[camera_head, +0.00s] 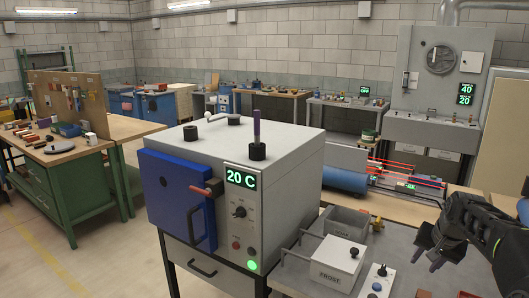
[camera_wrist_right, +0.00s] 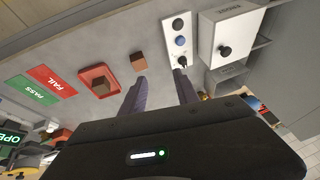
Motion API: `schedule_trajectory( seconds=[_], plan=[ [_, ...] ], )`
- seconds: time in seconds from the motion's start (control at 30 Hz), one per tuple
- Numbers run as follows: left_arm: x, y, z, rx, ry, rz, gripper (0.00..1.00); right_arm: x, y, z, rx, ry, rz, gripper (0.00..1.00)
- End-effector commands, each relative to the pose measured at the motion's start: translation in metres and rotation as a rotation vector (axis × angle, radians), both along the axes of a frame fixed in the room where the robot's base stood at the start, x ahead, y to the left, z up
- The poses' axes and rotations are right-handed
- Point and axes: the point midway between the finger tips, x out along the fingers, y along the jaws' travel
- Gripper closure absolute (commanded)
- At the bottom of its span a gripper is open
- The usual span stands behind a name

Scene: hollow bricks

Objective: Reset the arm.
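My right gripper (camera_head: 427,258) comes in from the right edge in the head view and hangs over the grey bench, to the right of the white box marked FROST (camera_head: 334,262). In the right wrist view its two purple-grey fingers (camera_wrist_right: 160,92) stand apart with nothing between them. The bench top (camera_wrist_right: 100,40) shows beneath them. A small brown block (camera_wrist_right: 138,62) lies on the bench just beyond the left fingertip, apart from it. My left arm and gripper are not in view.
A grey oven (camera_head: 215,135) with a blue door and a "20 C" display stands at centre. A white control panel (camera_wrist_right: 179,40) with knobs sits beside the FROST box. A red tray (camera_wrist_right: 88,79) holds a brown block, near the FAIL (camera_wrist_right: 53,80) and PASS (camera_wrist_right: 34,92) mats.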

Motion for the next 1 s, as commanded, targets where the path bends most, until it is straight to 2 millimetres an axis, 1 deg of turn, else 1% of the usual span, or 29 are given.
schedule_trajectory(
  seconds=[0.13,0.27,0.37,0.47,0.57,0.63,0.77,0.8,0.87,0.9,0.97,1.0],
  plan=[
    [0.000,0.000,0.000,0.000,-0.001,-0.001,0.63,0.015,-0.007,0.007,-0.043,-0.066,0.020,0.63],
    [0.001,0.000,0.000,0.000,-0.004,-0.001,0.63,0.024,-0.005,0.000,-0.064,-0.108,0.038,0.63],
    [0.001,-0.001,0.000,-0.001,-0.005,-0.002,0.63,0.031,0.004,-0.012,-0.076,-0.138,0.061,0.63],
    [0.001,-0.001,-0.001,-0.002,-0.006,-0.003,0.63,0.037,0.020,-0.037,-0.082,-0.156,0.096,0.63],
    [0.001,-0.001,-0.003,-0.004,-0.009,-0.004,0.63,0.041,0.040,-0.067,-0.081,-0.164,0.133,0.63],
    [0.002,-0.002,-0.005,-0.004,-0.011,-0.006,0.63,0.041,0.055,-0.091,-0.079,-0.166,0.158,0.63],
    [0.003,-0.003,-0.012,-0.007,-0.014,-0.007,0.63,0.033,0.095,-0.149,-0.063,-0.157,0.218,0.63],
    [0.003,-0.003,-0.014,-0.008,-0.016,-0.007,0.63,0.027,0.111,-0.171,-0.054,-0.152,0.238,0.63],
    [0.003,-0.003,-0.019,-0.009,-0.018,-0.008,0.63,0.015,0.138,-0.207,-0.039,-0.139,0.273,0.63],
    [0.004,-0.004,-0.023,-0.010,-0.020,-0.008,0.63,0.004,0.157,-0.233,-0.026,-0.127,0.299,0.63],
    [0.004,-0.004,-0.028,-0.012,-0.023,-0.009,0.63,-0.015,0.185,-0.267,-0.007,-0.110,0.334,0.63],
    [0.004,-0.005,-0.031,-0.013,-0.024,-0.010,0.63,-0.030,0.203,-0.289,0.006,-0.096,0.356,0.63]
  ],
)
